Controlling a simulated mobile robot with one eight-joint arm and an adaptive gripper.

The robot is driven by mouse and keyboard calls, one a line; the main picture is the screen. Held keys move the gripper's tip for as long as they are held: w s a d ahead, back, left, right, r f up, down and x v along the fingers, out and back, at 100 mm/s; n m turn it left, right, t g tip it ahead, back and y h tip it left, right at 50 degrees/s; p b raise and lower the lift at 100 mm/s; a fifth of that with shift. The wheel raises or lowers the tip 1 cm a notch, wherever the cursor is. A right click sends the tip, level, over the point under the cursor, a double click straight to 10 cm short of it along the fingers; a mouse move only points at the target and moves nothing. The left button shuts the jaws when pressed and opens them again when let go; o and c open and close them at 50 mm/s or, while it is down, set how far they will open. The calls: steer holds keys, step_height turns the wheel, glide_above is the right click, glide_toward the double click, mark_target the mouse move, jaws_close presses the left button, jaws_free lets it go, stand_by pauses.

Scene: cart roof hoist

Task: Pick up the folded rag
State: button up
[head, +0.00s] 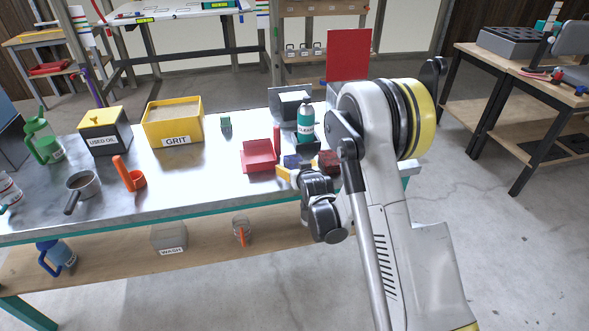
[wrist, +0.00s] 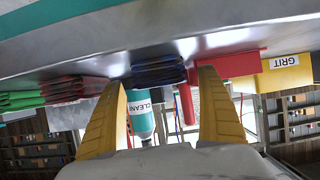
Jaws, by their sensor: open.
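A dark blue folded rag (head: 291,161) lies on the metal bench top by its near edge. Green folded cloth (wrist: 20,98) lies farther left there. My arm hides part of this area.
A red tray (head: 258,157) is close left of the blue rag. A teal-labelled bottle (head: 305,125) stands behind. The front-middle bench top is clear.

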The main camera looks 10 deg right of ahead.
steer(key=x, duration=0.3)
steer(key=shift+s+b, duration=0.1)
steer(key=shift+b, duration=0.25)
steer(key=c, duration=1.2)
steer(key=shift+c, duration=0.2)
